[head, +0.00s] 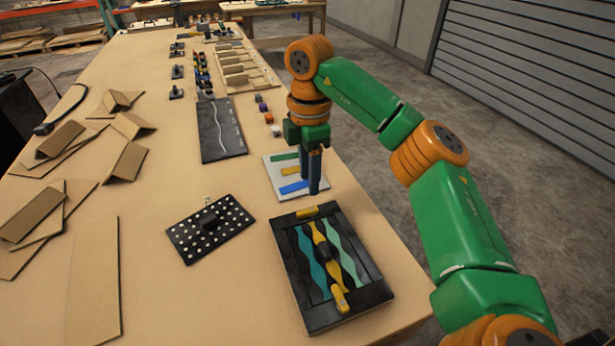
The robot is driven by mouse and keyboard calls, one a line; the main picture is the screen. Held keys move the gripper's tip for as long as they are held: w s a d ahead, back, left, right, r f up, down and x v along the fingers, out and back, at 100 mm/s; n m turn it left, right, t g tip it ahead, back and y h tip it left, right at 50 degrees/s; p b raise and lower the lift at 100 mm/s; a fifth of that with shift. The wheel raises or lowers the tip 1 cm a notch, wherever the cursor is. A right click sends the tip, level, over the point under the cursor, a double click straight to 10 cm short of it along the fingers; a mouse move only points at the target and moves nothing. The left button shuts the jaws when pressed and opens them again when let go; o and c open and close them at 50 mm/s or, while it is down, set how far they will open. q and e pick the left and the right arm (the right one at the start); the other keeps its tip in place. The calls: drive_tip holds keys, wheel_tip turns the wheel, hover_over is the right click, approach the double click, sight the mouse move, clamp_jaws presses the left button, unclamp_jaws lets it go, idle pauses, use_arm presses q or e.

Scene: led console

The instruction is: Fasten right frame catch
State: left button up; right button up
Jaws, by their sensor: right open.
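A black frame (286,277) lies on the table at the lower right, with teal, yellow and green wavy strips inside it. One yellow catch (307,212) sits on its far edge. Another yellow catch (340,299) sits at its near edge and looks turned at an angle. I cannot tell whether either catch is fastened. My right gripper (310,190) points down, open and empty, beyond the far edge of the frame. It is over a white board with coloured bars and hides part of that board. My left gripper is out of view.
The white board (273,179) lies just beyond the frame. A black dotted panel (213,228) is to the frame's left. A dark board with a wavy line (221,140) lies farther back. Folded cardboard pieces (60,140) cover the left side. Bare tabletop lies between cardboard and panels.

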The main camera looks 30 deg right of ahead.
sight(309, 210)
drive_tip(key=s+f, duration=0.1)
drive_tip(key=f, duration=0.1)
drive_tip(key=s+a+f, duration=0.1)
drive_tip(key=shift+s+a+f, duration=0.1)
drive_tip(key=shift+a+f, duration=0.1)
drive_tip(key=shift+f, duration=0.2)
wheel_tip(309, 210, down, 2)
drive_tip(key=shift+d+p, duration=0.15)
drive_tip(key=shift+p, duration=0.2)
drive_tip(key=shift+w+d+f, duration=0.15)
drive_tip(key=shift+w+f, duration=0.1)
drive_tip(key=shift+w, duration=0.15)
drive_tip(key=shift+s+r, duration=0.1)
clamp_jaws()
